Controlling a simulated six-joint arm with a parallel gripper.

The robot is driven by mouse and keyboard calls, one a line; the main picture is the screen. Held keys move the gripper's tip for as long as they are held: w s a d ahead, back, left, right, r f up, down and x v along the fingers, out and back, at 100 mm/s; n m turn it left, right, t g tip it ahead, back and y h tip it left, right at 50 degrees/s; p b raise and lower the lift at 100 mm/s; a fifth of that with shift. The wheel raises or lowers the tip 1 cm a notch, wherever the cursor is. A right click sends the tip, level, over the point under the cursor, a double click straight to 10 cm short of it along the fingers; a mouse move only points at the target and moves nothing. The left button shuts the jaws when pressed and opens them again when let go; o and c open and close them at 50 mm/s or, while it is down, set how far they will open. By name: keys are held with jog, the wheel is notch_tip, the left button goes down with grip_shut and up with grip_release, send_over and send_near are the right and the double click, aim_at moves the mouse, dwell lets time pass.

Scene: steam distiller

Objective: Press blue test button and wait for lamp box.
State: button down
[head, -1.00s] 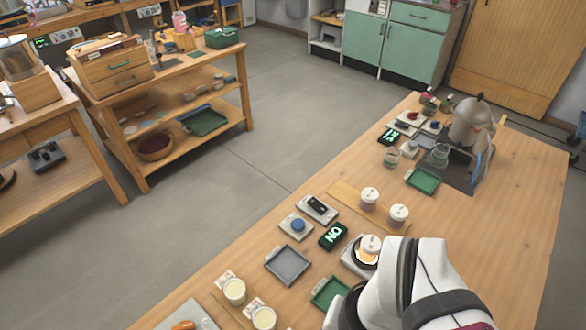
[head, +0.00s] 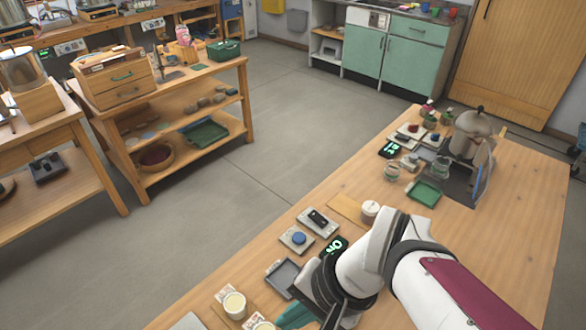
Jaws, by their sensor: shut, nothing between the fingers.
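The blue button (head: 299,238) sits on a pale square base on the long wooden table, left of my arm. To its right, a small black display box (head: 335,246) shows green lit characters, partly covered by my arm. The lit device seen earlier behind that display is now hidden by my arm, so I cannot tell its light. My gripper (head: 334,318) is dark, low at the bottom of the head view, in front of the button and apart from it. It is shut and empty; its fingertips are hard to make out.
A pale device with a black slot (head: 318,222) stands just behind the button. A grey tray (head: 281,278) and a cream-filled cup (head: 235,305) lie in front. A white-lidded jar (head: 370,211) stands behind my arm. A teal shape beside my gripper is unclear.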

jog(key=w+a+m+t+y, duration=0.2)
jog(key=w+a, duration=0.1)
jog(key=w, duration=0.5)
jog(key=m+t+h, duration=0.3)
jog(key=m+t, duration=0.2)
jog(key=m, duration=0.8)
send_over(302, 239)
notch_tip(302, 239, down, 10)
jog(key=shift+f, duration=0.15)
jog(key=shift+f, duration=0.1)
jog(key=shift+f, duration=4.3)
jog(key=shift+f, duration=0.1)
jog(key=shift+f, duration=0.3)
